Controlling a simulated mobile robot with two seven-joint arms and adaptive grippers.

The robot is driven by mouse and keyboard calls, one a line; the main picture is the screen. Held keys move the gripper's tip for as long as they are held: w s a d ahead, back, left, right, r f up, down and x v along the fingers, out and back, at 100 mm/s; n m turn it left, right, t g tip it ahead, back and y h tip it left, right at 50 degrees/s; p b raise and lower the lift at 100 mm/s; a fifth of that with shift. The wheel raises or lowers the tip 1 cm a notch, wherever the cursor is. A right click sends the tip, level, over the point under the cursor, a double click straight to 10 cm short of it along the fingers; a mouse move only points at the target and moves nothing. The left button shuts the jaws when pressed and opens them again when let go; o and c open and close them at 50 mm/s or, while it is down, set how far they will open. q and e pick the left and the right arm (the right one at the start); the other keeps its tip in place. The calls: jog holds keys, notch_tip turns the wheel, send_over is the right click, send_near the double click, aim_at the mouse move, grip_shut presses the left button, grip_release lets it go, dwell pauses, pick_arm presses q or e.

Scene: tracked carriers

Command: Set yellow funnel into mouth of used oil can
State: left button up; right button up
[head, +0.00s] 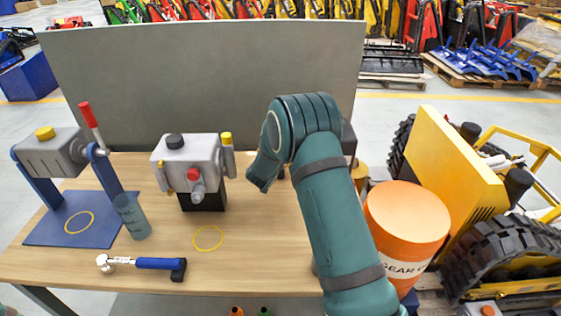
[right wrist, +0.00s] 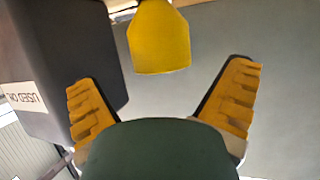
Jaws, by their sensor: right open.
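A yellow funnel (right wrist: 161,38) shows at the top middle of the right wrist view, beyond the gap between my fingers and apart from them. The used oil can (right wrist: 60,60) is a dark box with a white label, at the left of that view beside the left finger; its mouth is not visible. My right gripper (right wrist: 161,78) is open and empty, with yellow ridged pads. In the head view my teal right arm hides the gripper. A dark edge and a yellowish piece show behind the arm there; I cannot tell what they are. My left gripper is not in view.
An orange-lidded drum (head: 405,222) stands right of my arm. A grey panel (head: 200,85) rises behind.

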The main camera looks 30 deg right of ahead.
jog(key=x, duration=0.3)
jog(key=shift+w+d+f, duration=0.1)
jog(key=shift+w, duration=0.15)
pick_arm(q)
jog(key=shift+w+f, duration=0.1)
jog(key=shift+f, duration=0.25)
pick_arm(e)
jog(key=c, duration=1.3)
